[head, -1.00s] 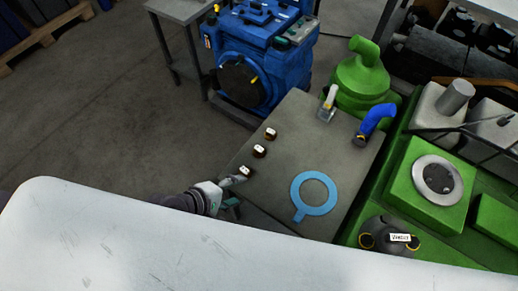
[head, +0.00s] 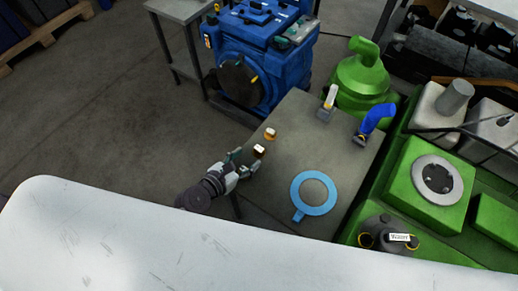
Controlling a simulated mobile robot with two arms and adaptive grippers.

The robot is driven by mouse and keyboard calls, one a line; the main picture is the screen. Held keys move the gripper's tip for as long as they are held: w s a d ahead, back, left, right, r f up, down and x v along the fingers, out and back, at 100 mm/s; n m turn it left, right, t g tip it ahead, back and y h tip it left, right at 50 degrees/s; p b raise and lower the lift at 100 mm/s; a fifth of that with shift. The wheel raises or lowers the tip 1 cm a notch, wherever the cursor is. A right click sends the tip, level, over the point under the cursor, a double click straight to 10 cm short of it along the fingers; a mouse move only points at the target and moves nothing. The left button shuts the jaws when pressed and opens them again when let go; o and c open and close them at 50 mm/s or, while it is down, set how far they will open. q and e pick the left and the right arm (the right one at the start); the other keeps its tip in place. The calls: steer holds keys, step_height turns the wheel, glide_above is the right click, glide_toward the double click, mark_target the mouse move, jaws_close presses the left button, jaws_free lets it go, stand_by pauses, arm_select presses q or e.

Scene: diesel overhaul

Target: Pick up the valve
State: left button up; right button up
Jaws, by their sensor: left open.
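Two small brown pieces with white tops, which may be valves, stand near the left edge of the grey table (head: 315,140). One is the nearer piece (head: 259,151) and the other is the farther piece (head: 270,134). My left gripper (head: 244,160) reaches in from the left at the table's edge. It is open, with its fingers spread just left of the nearer piece. I cannot tell whether it touches that piece. A third such piece seen earlier no longer shows; my gripper may hide it. My right gripper is not in view.
A light blue ring with a tab (head: 316,193) lies on the table. A blue bent pipe (head: 377,120) and a small grey-white part (head: 327,103) are near its far right. A blue engine (head: 260,50) stands behind; green machinery (head: 430,205) is right. The table's middle is clear.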

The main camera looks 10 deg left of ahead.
mark_target(257, 151)
arm_select(q)
steer(key=x, duration=0.5)
steer(key=shift+w+d, duration=0.2)
steer(key=shift+w, duration=0.15)
jaws_close()
